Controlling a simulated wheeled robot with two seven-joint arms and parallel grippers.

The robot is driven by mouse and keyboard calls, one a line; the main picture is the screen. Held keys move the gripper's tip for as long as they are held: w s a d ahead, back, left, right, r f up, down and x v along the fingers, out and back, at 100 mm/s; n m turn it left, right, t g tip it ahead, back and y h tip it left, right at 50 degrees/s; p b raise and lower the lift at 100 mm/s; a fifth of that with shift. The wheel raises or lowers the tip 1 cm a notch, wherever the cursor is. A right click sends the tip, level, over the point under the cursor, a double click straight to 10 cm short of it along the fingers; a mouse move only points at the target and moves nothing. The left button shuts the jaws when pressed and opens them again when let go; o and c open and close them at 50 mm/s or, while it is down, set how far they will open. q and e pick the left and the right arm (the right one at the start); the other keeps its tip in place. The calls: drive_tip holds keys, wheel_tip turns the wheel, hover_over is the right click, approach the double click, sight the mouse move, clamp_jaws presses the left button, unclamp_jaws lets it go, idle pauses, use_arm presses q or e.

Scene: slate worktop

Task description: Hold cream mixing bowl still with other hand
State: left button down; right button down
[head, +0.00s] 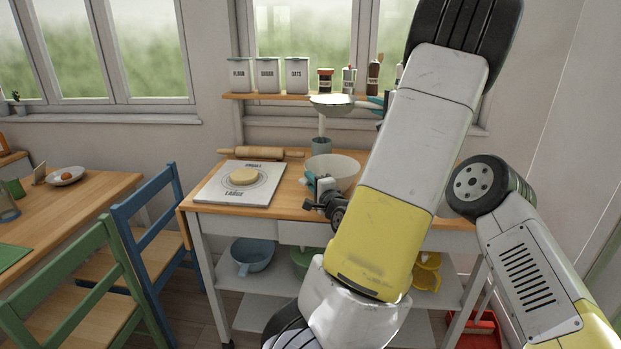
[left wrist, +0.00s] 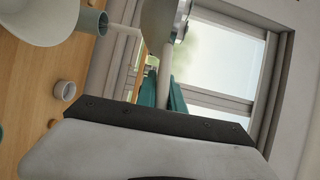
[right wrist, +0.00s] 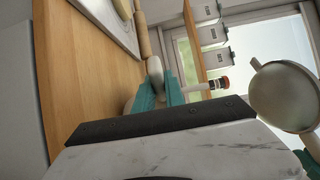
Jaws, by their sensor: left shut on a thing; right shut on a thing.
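The cream mixing bowl (head: 340,166) stands upright on the wooden top of the trolley; part of it shows in the left wrist view (left wrist: 40,18). My right gripper (head: 318,184) is shut on the bowl's near left rim; in the right wrist view its teal fingers (right wrist: 160,96) hide most of the bowl. My left gripper (head: 379,101) is shut on the handle of a sieve (head: 331,100), held up above the bowl's level. The sieve has a pale inside and also shows in the right wrist view (right wrist: 285,95). The left gripper is partly hidden by my arm.
A grey-blue cup (head: 321,146) with a pale upright rod stands behind the bowl. A pastry board (head: 215,189) with dough (head: 243,176) and a rolling pin (head: 262,153) lie to the left. A shelf (head: 300,97) with canisters is behind. A blue chair (head: 150,235) stands left.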

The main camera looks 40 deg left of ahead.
drive_tip(key=shift+f, duration=0.65)
idle(0.3)
drive_tip(key=c, duration=1.4)
unclamp_jaws()
clamp_jaws()
drive_tip(key=shift+f, duration=0.15)
idle(1.1)
